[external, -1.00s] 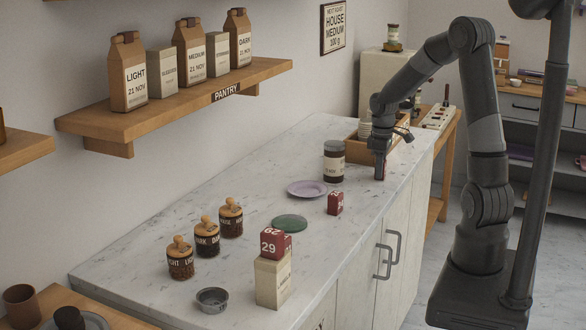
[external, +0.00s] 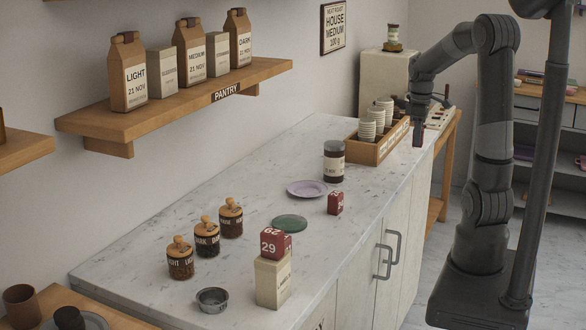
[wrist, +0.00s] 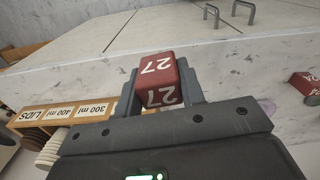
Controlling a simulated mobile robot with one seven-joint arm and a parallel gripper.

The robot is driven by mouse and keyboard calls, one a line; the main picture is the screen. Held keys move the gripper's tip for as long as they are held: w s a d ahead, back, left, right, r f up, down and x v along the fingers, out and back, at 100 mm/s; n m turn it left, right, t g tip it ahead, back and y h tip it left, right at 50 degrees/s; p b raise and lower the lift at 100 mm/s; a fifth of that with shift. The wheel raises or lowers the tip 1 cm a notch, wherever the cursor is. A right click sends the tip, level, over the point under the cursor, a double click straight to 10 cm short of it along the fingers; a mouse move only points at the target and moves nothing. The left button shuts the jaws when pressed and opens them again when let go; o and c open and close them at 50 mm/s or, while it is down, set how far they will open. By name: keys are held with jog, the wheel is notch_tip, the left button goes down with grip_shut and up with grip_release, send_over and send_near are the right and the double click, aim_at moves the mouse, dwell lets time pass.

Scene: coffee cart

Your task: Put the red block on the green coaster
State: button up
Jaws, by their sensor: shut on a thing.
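My gripper (external: 418,120) is shut on a red block (wrist: 158,79) marked 27, which sits between the fingers in the wrist view. In the external view it is raised over the far right part of the counter, beside the wooden cup box. The green coaster (external: 289,223) lies flat and bare mid-counter, far to the front left of my gripper. A second red block (external: 335,203) stands on the counter right of the coaster. A third red block (external: 276,244), marked 29, sits on a pale carton (external: 273,279) in front of the coaster.
A lilac plate (external: 307,188) and a dark jar (external: 334,162) stand behind the coaster. The wooden box (external: 372,152) holds cups. Several cork-topped jars (external: 207,238) and a metal bowl (external: 212,300) are at the left. The counter's right edge drops to cabinet doors.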

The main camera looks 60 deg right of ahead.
jog(key=w+a+n, duration=0.2)
jog(key=w+a, duration=0.5)
jog(key=w, duration=0.1)
jog(key=n, duration=0.6)
send_over(290, 222)
notch_tip(290, 222, down, 6)
jog(key=shift+w+d+r, duration=0.1)
jog(key=shift+r, duration=0.1)
jog(key=shift+f, duration=2)
jog(key=shift+f, duration=0.1)
jog(key=o, duration=0.5)
jog(key=shift+f, duration=0.1)
jog(key=o, duration=0.5)
